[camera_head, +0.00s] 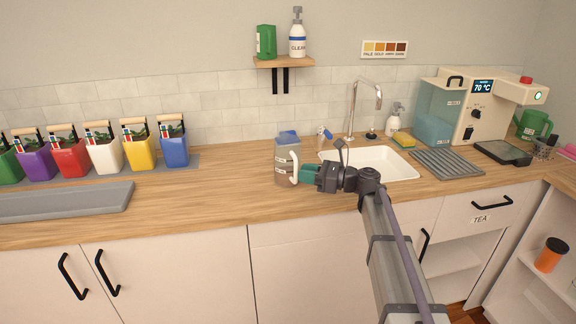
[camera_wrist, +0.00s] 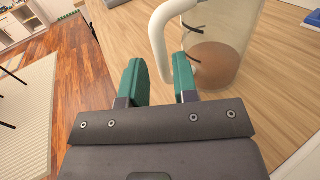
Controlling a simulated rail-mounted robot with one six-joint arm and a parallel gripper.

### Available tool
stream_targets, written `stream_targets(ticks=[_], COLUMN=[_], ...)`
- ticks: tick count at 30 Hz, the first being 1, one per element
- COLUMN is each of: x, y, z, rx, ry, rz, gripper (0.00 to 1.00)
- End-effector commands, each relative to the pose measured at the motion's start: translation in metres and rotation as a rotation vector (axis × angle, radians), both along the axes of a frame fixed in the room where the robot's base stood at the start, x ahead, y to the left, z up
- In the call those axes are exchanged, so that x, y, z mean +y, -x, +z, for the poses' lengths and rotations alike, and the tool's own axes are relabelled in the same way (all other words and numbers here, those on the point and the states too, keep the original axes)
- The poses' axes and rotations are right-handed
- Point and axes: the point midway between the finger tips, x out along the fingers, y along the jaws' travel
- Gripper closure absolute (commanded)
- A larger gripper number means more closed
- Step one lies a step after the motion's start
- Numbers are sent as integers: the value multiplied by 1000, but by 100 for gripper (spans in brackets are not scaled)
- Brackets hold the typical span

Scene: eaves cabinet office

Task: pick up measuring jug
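The measuring jug (camera_head: 284,165) is a clear jug with a white handle and brown contents low inside. It stands upright on the wooden counter, left of the sink. In the wrist view the jug (camera_wrist: 225,45) fills the upper right, with its white handle (camera_wrist: 158,35) toward me. My gripper (camera_head: 309,174) is at the jug's right side, at handle height. In the wrist view my gripper (camera_wrist: 159,64) has its two green fingers apart, with the handle's lower part in the gap between them. I cannot tell whether either finger touches it.
A blue object (camera_head: 288,136) is just behind the jug. The sink (camera_head: 385,162) with its tap (camera_head: 362,95) is to the right. Several coloured pots stand at the left behind a grey tray (camera_head: 65,201). The counter between tray and jug is clear.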

Motion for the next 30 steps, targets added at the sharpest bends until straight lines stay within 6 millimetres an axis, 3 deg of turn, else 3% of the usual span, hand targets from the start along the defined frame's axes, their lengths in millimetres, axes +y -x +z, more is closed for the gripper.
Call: stream_targets(ticks=[4,12,17,26,30], x=[7,50,50,50,50], y=[-2,-11,-11,-11,-11], z=[1,2,2,2,2], rx=[-1,-1,-1,-1,-1], ry=[0,0,0,0,0], rz=[0,0,-2,-1,-1], gripper=[73,73,73,98,100])
